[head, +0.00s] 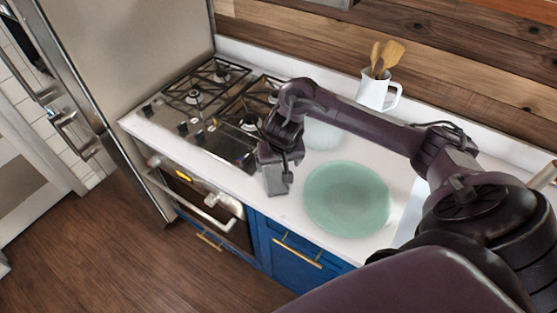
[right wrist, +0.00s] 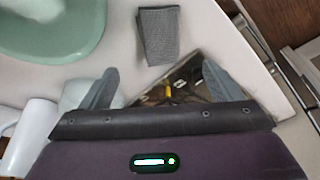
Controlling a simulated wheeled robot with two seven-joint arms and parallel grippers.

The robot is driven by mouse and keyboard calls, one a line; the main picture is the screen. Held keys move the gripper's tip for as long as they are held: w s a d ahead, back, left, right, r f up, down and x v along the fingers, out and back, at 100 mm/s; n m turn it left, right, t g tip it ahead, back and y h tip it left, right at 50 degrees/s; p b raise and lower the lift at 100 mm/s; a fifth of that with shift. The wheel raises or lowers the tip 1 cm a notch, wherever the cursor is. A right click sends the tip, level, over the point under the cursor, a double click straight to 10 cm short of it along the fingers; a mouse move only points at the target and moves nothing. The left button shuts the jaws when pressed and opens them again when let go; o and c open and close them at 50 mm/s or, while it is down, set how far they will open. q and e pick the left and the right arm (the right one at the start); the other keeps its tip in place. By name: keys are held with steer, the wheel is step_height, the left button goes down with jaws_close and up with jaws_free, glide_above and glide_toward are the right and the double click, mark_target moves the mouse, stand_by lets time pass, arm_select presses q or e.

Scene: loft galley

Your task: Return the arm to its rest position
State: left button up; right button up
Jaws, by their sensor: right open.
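My right arm (head: 360,122) reaches across the counter from the right of the head view, bent down at its far end. Its gripper (head: 284,158) is above the counter beside the stove. In the right wrist view the gripper (right wrist: 160,80) has its two grey fingers spread apart, with nothing between them. A grey folded cloth (head: 277,181) lies on the counter just by the gripper in the head view. It also shows beyond the fingertips in the right wrist view (right wrist: 158,42), apart from them. My left gripper is not in view.
A green plate (head: 346,199) lies on the white counter (head: 237,186), right of the cloth. A pale bowl (head: 322,134) is partly hidden behind my arm. A white jug (head: 372,93) with wooden utensils stands at the back. The gas stove (head: 203,116) is at left, beside a steel fridge (head: 130,60).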

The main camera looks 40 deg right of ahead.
stand_by(0.3)
steer(key=s+a+r+n+t+y, duration=0.1)
steer(key=s+a+n+t+y, duration=0.15)
steer(key=a, duration=0.75)
steer(key=s+a+n+t+y, duration=0.15)
steer(key=a+n, duration=0.25)
steer(key=a, duration=0.6)
steer(key=s+d+r+g+h, duration=0.1)
steer(key=s+d+g, duration=0.1)
steer(key=s+d, duration=0.35)
steer(key=s+d+r+g+h, duration=0.1)
steer(key=s+d+g+h, duration=0.1)
steer(key=s, duration=0.6)
step_height(320, 180, down, 41)
steer(key=s+g+b, duration=0.1)
steer(key=s+b, duration=0.2)
steer(key=b, duration=0.6)
steer(key=s+d+f+b, duration=0.2)
steer(key=s+f, duration=0.7)
steer(key=f, duration=0.2)
steer(key=s+d+f+g+b, duration=0.1)
steer(key=s+d+f+b, duration=0.1)
steer(key=s+f, duration=0.7)
step_height(320, 180, down, 2)
steer(key=shift+s+f+b, duration=0.1)
steer(key=shift+s+b, duration=0.1)
steer(key=shift+b, duration=0.5)
